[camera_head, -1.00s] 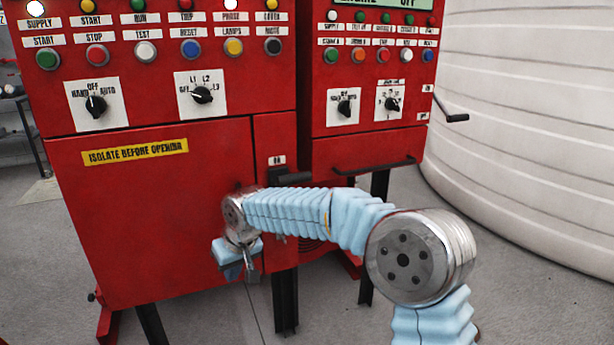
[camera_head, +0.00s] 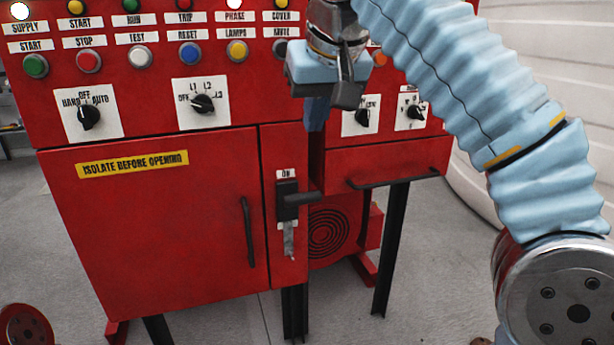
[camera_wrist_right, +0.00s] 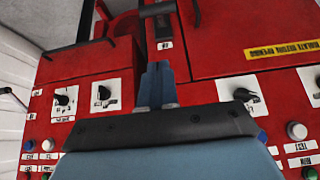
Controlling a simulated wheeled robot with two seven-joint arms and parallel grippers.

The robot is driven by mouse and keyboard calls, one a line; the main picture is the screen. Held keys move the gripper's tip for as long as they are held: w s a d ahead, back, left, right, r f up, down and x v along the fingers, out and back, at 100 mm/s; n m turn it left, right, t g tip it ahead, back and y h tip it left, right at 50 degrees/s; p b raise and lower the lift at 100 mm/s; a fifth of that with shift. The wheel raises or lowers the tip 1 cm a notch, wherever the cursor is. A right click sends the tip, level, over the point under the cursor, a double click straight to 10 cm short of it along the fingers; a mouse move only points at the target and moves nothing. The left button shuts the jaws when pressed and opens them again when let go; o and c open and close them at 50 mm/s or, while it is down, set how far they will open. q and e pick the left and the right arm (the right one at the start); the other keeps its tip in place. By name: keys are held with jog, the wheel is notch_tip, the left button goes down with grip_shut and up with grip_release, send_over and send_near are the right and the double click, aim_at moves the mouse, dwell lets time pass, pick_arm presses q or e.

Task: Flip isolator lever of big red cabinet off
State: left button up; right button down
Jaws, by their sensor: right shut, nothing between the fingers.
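The big red cabinet (camera_head: 160,225) stands in front of me with a yellow "ISOLATE BEFORE OPENING" label (camera_head: 132,164). Its isolator lever (camera_head: 300,198) is black and juts out from a dark mount on the narrow right-hand panel, just below an "ON" label (camera_head: 286,174). My right gripper (camera_head: 316,122) is shut and empty, above the lever and apart from it, its fingers pointing down. The wrist view shows the cabinet upside down, with the shut fingers (camera_wrist_right: 156,82) below the "ON" label and part of the lever (camera_wrist_right: 157,9) at the top edge. My left gripper is out of view.
A black door handle (camera_head: 248,232) is left of the lever, and a metal hasp-like piece (camera_head: 289,240) hangs below it. A smaller red cabinet (camera_head: 385,160) with a black bar handle (camera_head: 395,180) stands to the right. Rotary knobs (camera_head: 203,103) and buttons line the upper panel.

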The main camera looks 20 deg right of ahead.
send_over(305, 199)
jog(key=f, duration=0.8)
jog(key=shift+w+d+f+b, duration=0.1)
jog(key=shift+w+f+b, duration=0.1)
jog(key=shift+w+b, duration=0.15)
notch_tip(305, 199, down, 3)
jog(key=shift+s+r+b, duration=0.15)
jog(key=shift+b, duration=0.35)
jog(key=shift+s+f, duration=0.2)
jog(key=shift+f, duration=0.55)
